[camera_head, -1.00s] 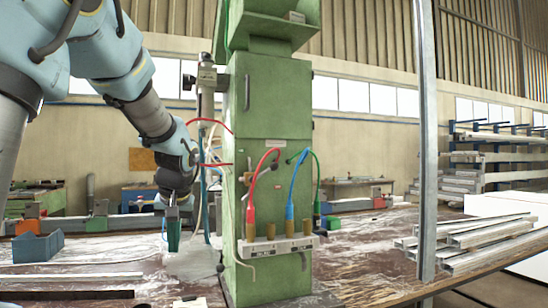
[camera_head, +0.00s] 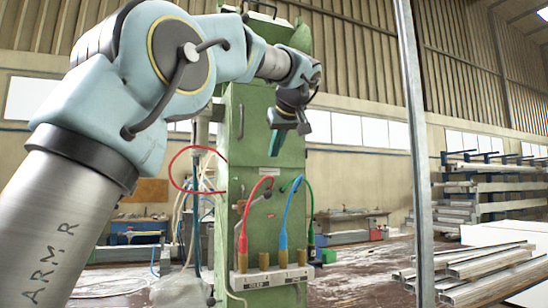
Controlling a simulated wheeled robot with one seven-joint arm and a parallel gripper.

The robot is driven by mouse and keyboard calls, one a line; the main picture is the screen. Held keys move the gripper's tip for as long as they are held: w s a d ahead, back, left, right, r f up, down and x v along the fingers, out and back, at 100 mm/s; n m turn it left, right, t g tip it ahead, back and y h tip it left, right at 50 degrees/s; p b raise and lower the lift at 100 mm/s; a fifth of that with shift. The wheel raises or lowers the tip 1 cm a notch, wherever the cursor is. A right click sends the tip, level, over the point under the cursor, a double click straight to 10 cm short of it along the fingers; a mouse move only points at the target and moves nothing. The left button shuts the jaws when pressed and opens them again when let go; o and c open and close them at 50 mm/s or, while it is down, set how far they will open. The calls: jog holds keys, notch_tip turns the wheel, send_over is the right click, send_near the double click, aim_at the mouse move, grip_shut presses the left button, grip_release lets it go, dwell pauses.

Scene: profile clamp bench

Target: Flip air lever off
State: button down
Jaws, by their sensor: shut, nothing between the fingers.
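A green machine column (camera_head: 240,150) stands in the middle of the head view. My gripper (camera_head: 286,136) is shut and empty, pointing down in front of the column's upper part. It is above the handle and hoses, apart from them in the picture.
A red hose (camera_head: 244,222), a blue hose (camera_head: 285,218) and a green hose (camera_head: 310,200) run to a block with brass fittings (camera_head: 270,277). A grey upright post (camera_head: 415,150) stands to the right. Metal profiles (camera_head: 480,270) lie on the bench at right.

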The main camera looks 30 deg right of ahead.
jog(key=p, duration=0.2)
send_over(257, 201)
jog(key=s+d, duration=0.2)
jog(key=s, duration=0.1)
notch_tip(257, 201, down, 4)
jog(key=shift+w+d+f, duration=0.1)
jog(key=shift+d+f, duration=0.05)
jog(key=shift+f, duration=0.65)
jog(key=shift+w+d+f, duration=0.1)
jog(key=shift+w+f, duration=0.05)
jog(key=shift+f, duration=0.6)
jog(key=shift+w+d+f, duration=0.1)
jog(key=shift+d+f, duration=0.05)
jog(key=shift+f, duration=0.65)
jog(key=shift+d+p, duration=0.1)
jog(key=shift+p, duration=0.2)
jog(key=shift+d+f, duration=0.15)
jog(key=shift+d+f+m+y, duration=0.1)
jog(key=shift+f+m+y, duration=0.05)
jog(key=shift+m+y, duration=0.15)
jog(key=shift+s+d+f+m+t+y+p, duration=0.1)
jog(key=shift+d+f+m+y+p, duration=0.3)
jog(key=shift+f+y, duration=0.2)
jog(key=shift+s+d+f+m+t+y+p, duration=0.1)
jog(key=shift+d+f+m+y+p, duration=0.3)
jog(key=shift+f+y, duration=0.2)
jog(key=shift+d+f+m+t+y+p, duration=0.1)
jog(key=shift+d+f+m+y+p, duration=0.3)
jog(key=shift+f+y, duration=0.15)
jog(key=shift+f, duration=0.1)
